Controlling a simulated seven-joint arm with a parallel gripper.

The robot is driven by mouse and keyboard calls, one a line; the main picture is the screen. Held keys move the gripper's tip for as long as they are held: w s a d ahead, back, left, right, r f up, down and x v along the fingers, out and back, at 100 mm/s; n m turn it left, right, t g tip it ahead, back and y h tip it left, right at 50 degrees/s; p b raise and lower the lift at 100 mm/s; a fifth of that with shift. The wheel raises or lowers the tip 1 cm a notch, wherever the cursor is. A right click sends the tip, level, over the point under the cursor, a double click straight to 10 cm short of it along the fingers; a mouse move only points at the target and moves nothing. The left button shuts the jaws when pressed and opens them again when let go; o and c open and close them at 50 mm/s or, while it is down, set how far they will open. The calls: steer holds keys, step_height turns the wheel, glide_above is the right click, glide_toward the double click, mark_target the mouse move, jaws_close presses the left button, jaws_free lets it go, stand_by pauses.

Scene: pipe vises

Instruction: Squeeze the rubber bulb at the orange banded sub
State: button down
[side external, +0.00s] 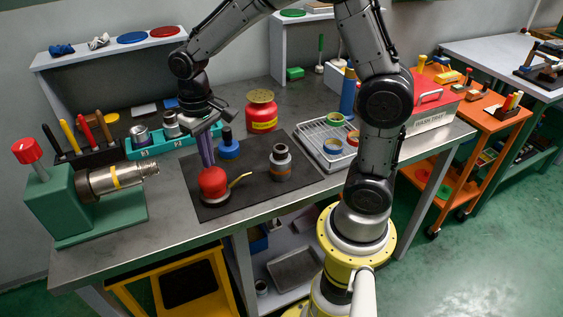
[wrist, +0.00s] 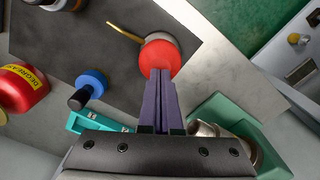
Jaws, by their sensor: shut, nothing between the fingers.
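A red rubber bulb (side external: 212,183) sits on a pale metal base on the black mat (side external: 232,206), with a thin brass spout (side external: 240,180) pointing toward the orange banded sub. The sub (side external: 280,162), a grey stepped cylinder with an orange band, stands upright on the mat, apart from the spout tip. My gripper (side external: 207,165) points down with purple fingers shut and empty, tips right at the top of the bulb. In the wrist view the fingertips (wrist: 160,71) overlap the edge of the bulb (wrist: 160,55); I cannot tell whether they touch it.
A green vise holding a pipe (side external: 118,178) is at left, a teal socket tray (side external: 150,150) behind my gripper, a wire rack (side external: 318,142) at right. The mat's front is clear.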

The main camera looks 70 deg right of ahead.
steer(key=shift+f, duration=0.1)
stand_by(0.3)
steer(key=shift+f, duration=0.7)
steer(key=shift+f, duration=0.6)
steer(key=shift+r, duration=1.4)
steer(key=shift+f, duration=0.15)
steer(key=shift+f, duration=0.35)
